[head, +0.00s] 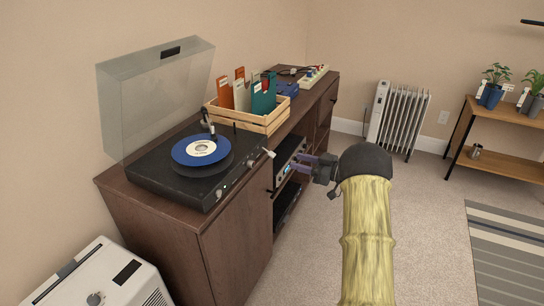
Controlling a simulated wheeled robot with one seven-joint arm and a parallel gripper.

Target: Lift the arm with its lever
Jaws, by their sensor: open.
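A black turntable (150,172) stands on the brown cabinet with its clear lid (150,95) raised. A blue record (185,153) with a pale label lies on its platter. The tonearm (210,127) is at the back of the record; I cannot tell whether its tip touches the record. A small pale-tipped part (268,152) sticks out at the turntable's right edge; I cannot tell whether it is the lever. My gripper (302,162) is open and empty, right of the turntable and apart from it, pointing left in front of the cabinet's open shelf.
A wooden crate (263,124) with colored sleeves stands just behind the turntable. A power strip (314,76) and blue box (287,89) lie farther back on the cabinet (235,235). A white appliance (100,275) stands at front left.

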